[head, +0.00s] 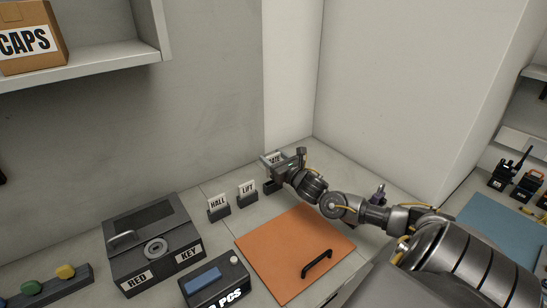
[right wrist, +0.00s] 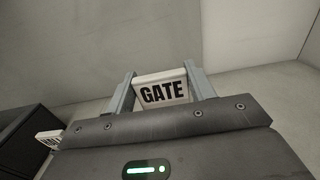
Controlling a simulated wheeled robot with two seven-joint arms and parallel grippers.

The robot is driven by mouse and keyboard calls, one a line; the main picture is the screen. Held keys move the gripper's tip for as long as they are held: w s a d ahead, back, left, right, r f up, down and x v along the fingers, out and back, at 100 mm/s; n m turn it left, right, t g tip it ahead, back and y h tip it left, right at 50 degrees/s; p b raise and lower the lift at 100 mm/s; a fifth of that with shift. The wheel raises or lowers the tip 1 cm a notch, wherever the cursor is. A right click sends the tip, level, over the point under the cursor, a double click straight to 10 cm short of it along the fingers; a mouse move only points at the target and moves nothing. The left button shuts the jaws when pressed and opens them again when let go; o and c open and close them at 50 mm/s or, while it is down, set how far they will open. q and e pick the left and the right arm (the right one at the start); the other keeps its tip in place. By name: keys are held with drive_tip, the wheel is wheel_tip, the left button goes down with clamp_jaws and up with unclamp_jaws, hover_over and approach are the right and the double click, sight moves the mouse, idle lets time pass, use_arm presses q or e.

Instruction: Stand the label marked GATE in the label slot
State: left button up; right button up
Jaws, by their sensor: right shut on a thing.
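The white label marked GATE (head: 274,157) is held upright between the fingers of my right gripper (head: 281,164), at the back of the counter. It also shows in the right wrist view (right wrist: 162,93), with a finger on each side and its word facing the camera. A dark holder (head: 269,187), which looks like the label slot, shows below the gripper and is partly hidden by it. I cannot tell whether the label's lower edge touches it. My left gripper is out of view.
Labels marked LIFT (head: 247,189) and HALL (head: 217,203) stand in dark holders to the left. An orange mat (head: 290,250) lies in front, with a black handle (head: 317,264) on it. A dark box (head: 152,240) marked RED and KEY stands further left. Walls close off the back.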

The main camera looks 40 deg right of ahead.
drive_tip(key=shift+f+b, duration=0.5)
drive_tip(key=shift+f, duration=0.45)
drive_tip(key=shift+f+b, duration=2.15)
drive_tip(key=shift+f, duration=0.4)
idle(0.7)
drive_tip(key=o, duration=1)
drive_tip(key=shift+o, duration=0.2)
